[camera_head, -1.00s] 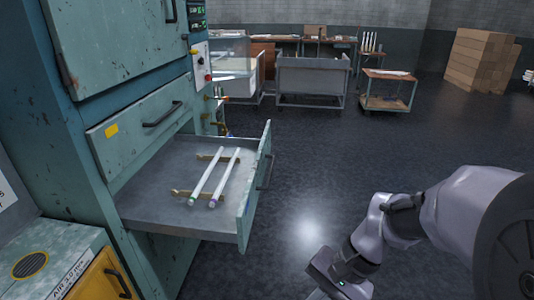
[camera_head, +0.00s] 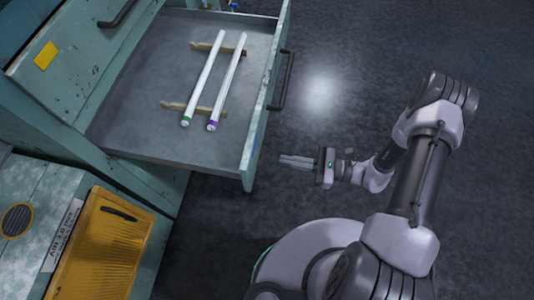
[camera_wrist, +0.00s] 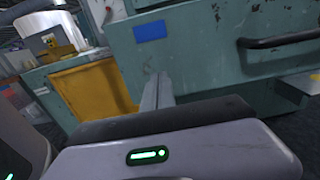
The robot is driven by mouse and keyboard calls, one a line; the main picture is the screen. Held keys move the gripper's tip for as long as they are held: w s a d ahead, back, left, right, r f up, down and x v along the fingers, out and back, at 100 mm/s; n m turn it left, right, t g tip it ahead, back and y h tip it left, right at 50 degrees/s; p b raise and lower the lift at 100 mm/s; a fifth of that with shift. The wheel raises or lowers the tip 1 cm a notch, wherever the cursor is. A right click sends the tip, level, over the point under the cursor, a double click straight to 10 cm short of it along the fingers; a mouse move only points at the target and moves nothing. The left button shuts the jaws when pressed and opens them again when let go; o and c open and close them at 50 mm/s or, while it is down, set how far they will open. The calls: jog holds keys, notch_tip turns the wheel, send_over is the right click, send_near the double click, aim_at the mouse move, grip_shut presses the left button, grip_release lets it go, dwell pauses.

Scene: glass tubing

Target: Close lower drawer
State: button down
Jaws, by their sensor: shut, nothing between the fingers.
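The lower drawer (camera_head: 160,145) is pulled out of the green cabinet in the head view. Two white glass tubes, one with a green end (camera_head: 205,85) and one with a purple end (camera_head: 229,80), lie across brass supports inside it. Its front panel (camera_head: 265,105) carries a dark bar handle (camera_head: 284,80). My gripper (camera_head: 284,160) is shut and empty, just right of the front panel's near end and apart from it in the head view. In the wrist view my fingers (camera_wrist: 157,92) point at a green front panel (camera_wrist: 195,50) with a blue label and dark handle (camera_wrist: 275,42).
Above the drawer a cabinet panel with a yellow label (camera_head: 45,55) looks shut. A yellow-fronted unit (camera_head: 98,250) stands at the lower left and also shows in the wrist view (camera_wrist: 95,92). The dark floor right of the drawer is clear apart from my arm.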

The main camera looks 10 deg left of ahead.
aim_at(256, 155)
jog(key=a+b, duration=0.1)
jog(key=a, duration=0.5)
jog(key=shift+w, duration=0.1)
jog(key=shift+w+a, duration=0.1)
jog(key=shift+a, duration=0.35)
jog(key=shift+a, duration=0.1)
